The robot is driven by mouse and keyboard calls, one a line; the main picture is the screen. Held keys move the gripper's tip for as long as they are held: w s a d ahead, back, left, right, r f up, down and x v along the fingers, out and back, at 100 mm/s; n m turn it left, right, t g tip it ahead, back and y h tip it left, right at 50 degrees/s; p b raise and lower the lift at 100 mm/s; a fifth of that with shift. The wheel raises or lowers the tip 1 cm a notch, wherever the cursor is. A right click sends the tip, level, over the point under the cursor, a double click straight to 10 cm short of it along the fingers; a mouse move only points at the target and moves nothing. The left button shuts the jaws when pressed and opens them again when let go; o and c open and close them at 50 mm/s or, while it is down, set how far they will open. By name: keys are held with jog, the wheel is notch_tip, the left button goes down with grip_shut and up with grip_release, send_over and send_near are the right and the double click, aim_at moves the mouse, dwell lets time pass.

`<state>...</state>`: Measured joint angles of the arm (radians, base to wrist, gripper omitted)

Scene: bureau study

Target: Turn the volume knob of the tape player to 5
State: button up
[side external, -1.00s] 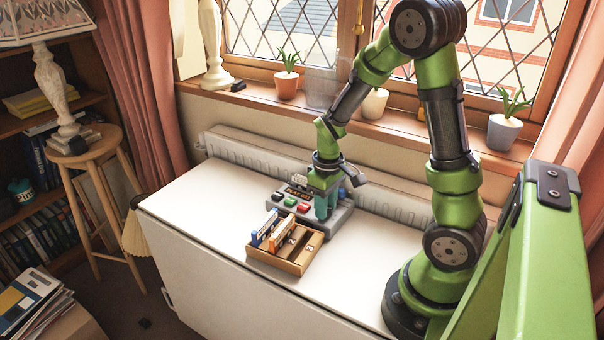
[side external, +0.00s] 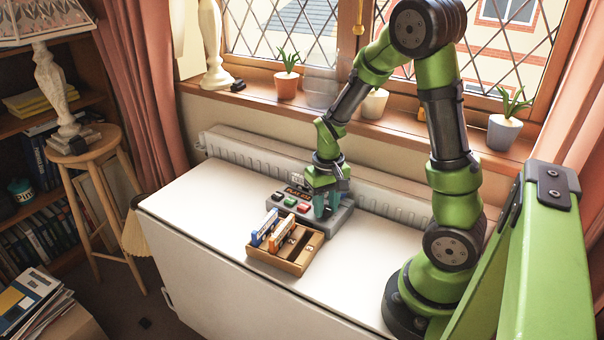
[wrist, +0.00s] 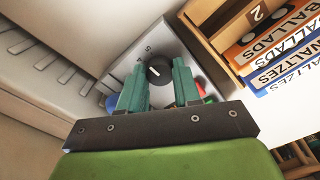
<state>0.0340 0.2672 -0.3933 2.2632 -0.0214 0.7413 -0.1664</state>
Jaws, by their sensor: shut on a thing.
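The tape player (side external: 343,216) is a grey box on the white table, with coloured buttons on top. My gripper (side external: 326,213) points down at its right part. In the wrist view, the teal fingers of my gripper (wrist: 159,66) are on either side of the black volume knob (wrist: 158,72) and shut on it. The knob has a white pointer line, slanting toward the upper left in that view. The printed 5 (wrist: 148,49) is readable on the dial. Other dial marks are partly hidden by the fingers.
A wooden cassette box (side external: 279,264) with labelled cassettes stands close in front of the tape player. A white radiator (side external: 255,158) runs behind the table. Potted plants (side external: 287,81) stand on the windowsill. The table's left part is clear.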

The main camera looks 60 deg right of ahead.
aim_at(326, 208)
jog(key=shift+m, duration=1.2)
jog(key=o, duration=1.1)
jog(key=shift+c, duration=0.2)
notch_tip(326, 208, up, 17)
